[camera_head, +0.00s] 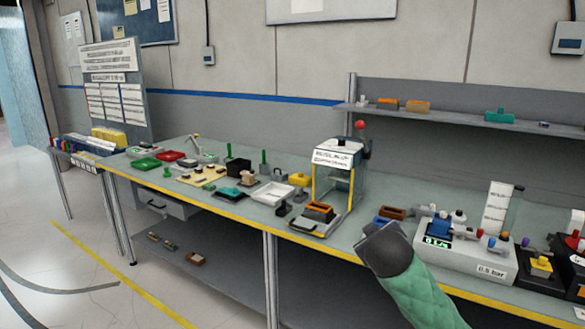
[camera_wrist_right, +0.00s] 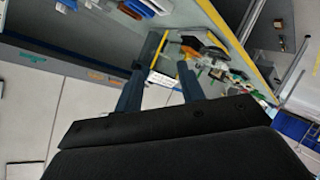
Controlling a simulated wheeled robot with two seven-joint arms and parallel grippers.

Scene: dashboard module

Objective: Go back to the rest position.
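My right arm, in a green sleeve, reaches in from the bottom right of the head view. Its dark gripper (camera_head: 374,230) is over the front part of the workbench (camera_head: 345,240), just right of a clear-walled press station. In the right wrist view the two fingers of the right gripper (camera_wrist_right: 160,72) stand apart, with nothing seen between them but the background. My left arm and gripper do not show in either view.
The press station (camera_head: 340,172) has a red knob; an orange block (camera_head: 318,211) sits at its front. A grey device (camera_head: 465,250) with a green display stands right of my gripper. A white tray (camera_head: 272,193) and several small parts lie left. A shelf (camera_head: 450,117) runs behind.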

